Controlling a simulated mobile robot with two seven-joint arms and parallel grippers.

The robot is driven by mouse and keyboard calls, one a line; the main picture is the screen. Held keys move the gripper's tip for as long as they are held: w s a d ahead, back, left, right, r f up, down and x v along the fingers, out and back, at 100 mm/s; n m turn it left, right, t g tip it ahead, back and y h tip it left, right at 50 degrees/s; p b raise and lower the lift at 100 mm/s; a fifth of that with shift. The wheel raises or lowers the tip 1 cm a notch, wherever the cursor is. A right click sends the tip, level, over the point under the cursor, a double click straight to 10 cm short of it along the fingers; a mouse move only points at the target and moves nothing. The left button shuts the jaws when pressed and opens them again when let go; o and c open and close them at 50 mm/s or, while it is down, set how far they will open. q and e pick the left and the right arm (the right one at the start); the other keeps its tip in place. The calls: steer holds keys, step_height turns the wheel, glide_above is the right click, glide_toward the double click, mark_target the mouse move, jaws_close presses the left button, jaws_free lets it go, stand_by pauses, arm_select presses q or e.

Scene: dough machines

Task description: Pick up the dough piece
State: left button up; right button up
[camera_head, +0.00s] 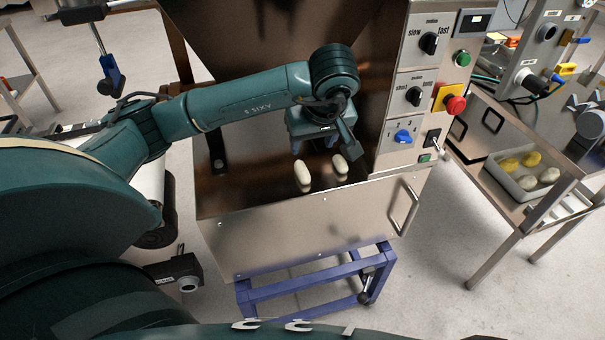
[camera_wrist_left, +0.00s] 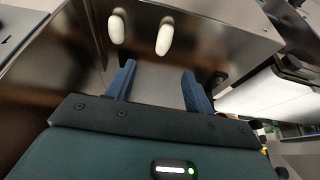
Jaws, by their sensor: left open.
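Two pale, oblong dough pieces lie apart on the dark metal floor of the machine, a left one (camera_head: 302,172) and a right one (camera_head: 340,164). My left gripper (camera_head: 316,146) is open and empty, just behind them in the head view. In the left wrist view its two blue fingers (camera_wrist_left: 158,68) are spread. One dough piece (camera_wrist_left: 165,38) lies ahead of the gap between the fingertips, and the other (camera_wrist_left: 117,28) lies ahead of the left finger. Neither is between the fingers. My right gripper is not in view.
A steel front panel (camera_head: 310,225) with a handle bounds the machine's tray. A control panel (camera_head: 412,90) with knobs and a red button (camera_head: 455,104) stands to the right. A tray (camera_head: 512,186) with several dough-like pieces sits on the right-hand table.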

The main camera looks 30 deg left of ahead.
arm_select(q)
glide_above(303, 169)
steer(key=s+d, duration=0.1)
steer(key=d, duration=0.1)
step_height(303, 169, down, 6)
steer(key=shift+f, duration=0.1)
steer(key=shift+s+p+x, duration=0.15)
steer(key=shift+p+x, duration=0.05)
steer(key=shift+x, duration=1.15)
steer(key=shift+s+p+x, duration=0.15)
steer(key=shift+s+x, duration=0.05)
steer(key=shift+x, duration=1.1)
steer(key=shift+a, duration=0.1)
steer(key=shift+c, duration=0.3)
steer(key=c, duration=1)
